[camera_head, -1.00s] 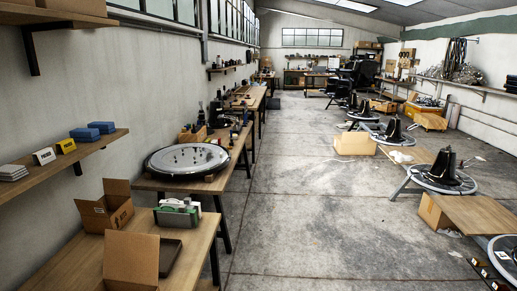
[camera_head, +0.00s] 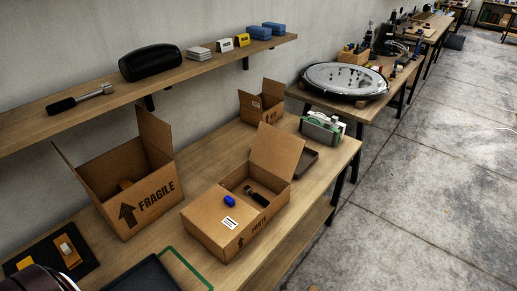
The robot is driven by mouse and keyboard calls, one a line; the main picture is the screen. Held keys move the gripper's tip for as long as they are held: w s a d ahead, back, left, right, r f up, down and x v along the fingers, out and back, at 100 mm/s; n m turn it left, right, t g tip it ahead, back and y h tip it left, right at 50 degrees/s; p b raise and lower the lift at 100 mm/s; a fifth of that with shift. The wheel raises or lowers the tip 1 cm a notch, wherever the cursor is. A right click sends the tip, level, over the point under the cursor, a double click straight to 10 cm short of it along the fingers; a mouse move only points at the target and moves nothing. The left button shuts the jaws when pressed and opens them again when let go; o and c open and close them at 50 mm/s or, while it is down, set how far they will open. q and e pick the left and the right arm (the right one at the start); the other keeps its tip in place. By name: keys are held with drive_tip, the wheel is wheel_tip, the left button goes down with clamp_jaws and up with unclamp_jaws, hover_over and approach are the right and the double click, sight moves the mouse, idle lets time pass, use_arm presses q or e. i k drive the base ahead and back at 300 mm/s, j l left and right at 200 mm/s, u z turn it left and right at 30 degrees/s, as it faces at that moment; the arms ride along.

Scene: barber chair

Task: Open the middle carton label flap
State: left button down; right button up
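Three cardboard cartons stand on the wooden bench. The middle carton (camera_head: 205,235) in the picture has one flap (camera_head: 276,152) standing up at its far end. Its near end is covered by a flat flap (camera_head: 210,212) with a white label (camera_head: 230,223). A blue object (camera_head: 230,201) sits at this flap's inner edge. A dark object (camera_head: 257,197) lies inside the open half. The large carton marked FRAGILE (camera_head: 150,208) stands to the left with flaps up, and a small open carton (camera_head: 262,108) stands behind. Neither gripper is in view.
A dark tray (camera_head: 150,277) lies in front of the cartons, beside a green frame (camera_head: 188,268). A black mat (camera_head: 42,254) lies at lower left. A wall shelf (camera_head: 190,74) runs above the bench. Open floor (camera_head: 420,190) lies to the right.

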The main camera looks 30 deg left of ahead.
sight(219, 213)
drive_tip(key=i+l+u, duration=0.1)
drive_tip(key=u, duration=0.35)
drive_tip(key=l+u, duration=0.1)
drive_tip(key=u, duration=0.4)
drive_tip(key=i+l+u, duration=0.1)
drive_tip(key=u, duration=0.35)
drive_tip(key=l+u, duration=0.25)
drive_tip(key=u, duration=0.25)
